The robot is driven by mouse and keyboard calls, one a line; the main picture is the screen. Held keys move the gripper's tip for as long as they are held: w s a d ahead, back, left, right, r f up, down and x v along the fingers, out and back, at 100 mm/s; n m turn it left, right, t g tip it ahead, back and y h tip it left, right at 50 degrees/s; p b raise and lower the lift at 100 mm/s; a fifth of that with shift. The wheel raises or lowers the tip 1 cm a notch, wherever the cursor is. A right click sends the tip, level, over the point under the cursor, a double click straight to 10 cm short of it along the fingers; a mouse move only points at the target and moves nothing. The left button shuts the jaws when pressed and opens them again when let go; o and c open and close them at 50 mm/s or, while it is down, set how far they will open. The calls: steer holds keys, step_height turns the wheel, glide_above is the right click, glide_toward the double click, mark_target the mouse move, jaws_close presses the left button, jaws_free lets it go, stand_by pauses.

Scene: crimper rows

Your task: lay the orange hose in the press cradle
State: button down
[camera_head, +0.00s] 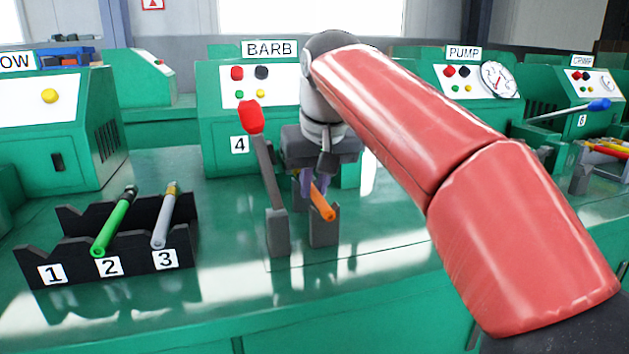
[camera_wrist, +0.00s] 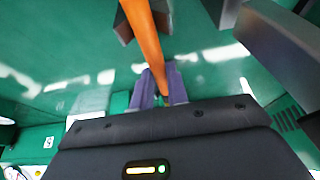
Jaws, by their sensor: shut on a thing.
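The orange hose (camera_head: 322,203) is between the fingers of my gripper (camera_head: 311,184), which is shut on it. It slants down toward the front. Its near end is at the notched top of a grey cradle block (camera_head: 323,233) at station 4, marked BARB. I cannot tell whether it rests in the notch or hangs just above it. In the wrist view the hose (camera_wrist: 146,40) runs up from my gripper (camera_wrist: 161,84), over the grey cradle block (camera_wrist: 160,16). The hose's far end is hidden by my gripper in the head view.
A red-handled lever (camera_head: 257,150) on a grey post stands just left of the cradle. A black rack (camera_head: 130,262) at left holds a green hose (camera_head: 114,222) in slot 2 and a grey one (camera_head: 165,218) in slot 3; slot 1 is empty. The bench between is clear.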

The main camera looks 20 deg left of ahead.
steer(key=c, duration=1.3)
jaws_free()
steer(key=p+v, duration=0.2)
steer(key=v, duration=0.5)
steer(key=shift+r+p, duration=0.2)
steer(key=shift+p, duration=0.1)
steer(key=shift+s+r, duration=0.15)
steer(key=shift+d, duration=0.1)
